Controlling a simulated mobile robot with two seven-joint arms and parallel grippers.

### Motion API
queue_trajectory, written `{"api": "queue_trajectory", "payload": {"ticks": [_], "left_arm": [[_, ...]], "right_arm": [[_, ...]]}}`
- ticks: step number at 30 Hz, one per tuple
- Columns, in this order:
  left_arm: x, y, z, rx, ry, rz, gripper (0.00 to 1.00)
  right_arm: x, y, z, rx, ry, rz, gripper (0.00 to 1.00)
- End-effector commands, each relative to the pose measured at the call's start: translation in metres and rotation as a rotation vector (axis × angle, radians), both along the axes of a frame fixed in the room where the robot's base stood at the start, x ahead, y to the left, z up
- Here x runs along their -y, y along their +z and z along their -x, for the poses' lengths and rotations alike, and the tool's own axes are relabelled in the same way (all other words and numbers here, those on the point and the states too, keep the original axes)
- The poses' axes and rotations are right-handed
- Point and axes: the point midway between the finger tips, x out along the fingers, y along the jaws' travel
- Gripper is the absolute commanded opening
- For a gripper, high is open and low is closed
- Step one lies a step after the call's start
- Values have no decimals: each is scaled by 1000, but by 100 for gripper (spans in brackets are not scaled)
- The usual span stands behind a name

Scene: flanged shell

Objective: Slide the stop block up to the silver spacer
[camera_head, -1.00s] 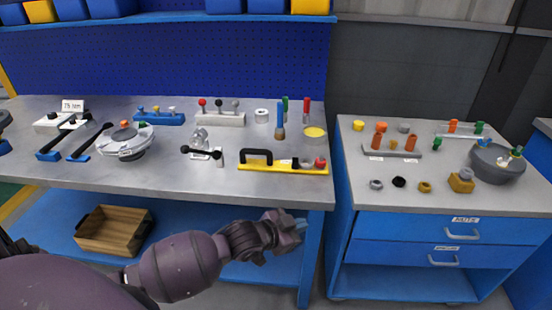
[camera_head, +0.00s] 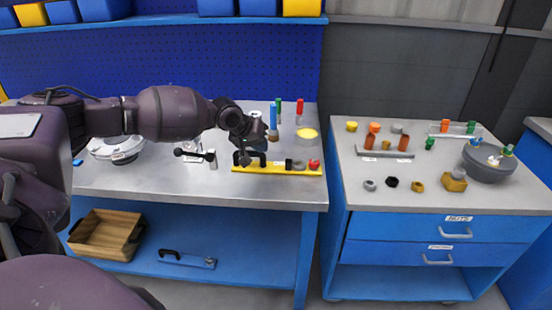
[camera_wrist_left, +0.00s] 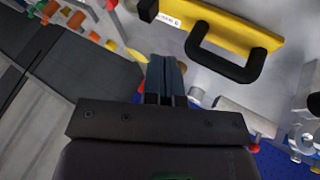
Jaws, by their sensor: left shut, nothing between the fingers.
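The yellow base (camera_head: 262,170) lies near the front edge of the grey bench. A dark block (camera_head: 289,164), apparently the stop block, sits on it, right of a small white label. A greyish piece (camera_head: 299,165), perhaps the silver spacer, is beside it, and a red knob (camera_head: 314,164) is at the right end. My left gripper (camera_head: 272,134) is shut and empty above the bench, behind the base. My right gripper is out of view.
A black arched handle (camera_head: 248,158) rises from the base's left part. Upright blue, green and red handles (camera_head: 299,110) and a yellow-topped disc (camera_head: 307,136) stand behind the base. The blue cabinet (camera_head: 440,197) to the right bears several small parts.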

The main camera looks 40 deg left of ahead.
Motion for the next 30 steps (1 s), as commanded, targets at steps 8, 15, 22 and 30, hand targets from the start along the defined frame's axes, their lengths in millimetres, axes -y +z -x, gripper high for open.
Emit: {"api": "queue_trajectory", "payload": {"ticks": [8,15,22,30], "left_arm": [[8,-27,-16,-10,11,15,0],[15,-60,-38,-10,10,13,0],[20,-78,-52,-8,10,12,0],[21,-80,-56,-5,9,11,0]], "right_arm": [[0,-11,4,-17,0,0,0],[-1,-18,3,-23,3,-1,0],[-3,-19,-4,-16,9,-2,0],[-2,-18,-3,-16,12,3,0]]}}
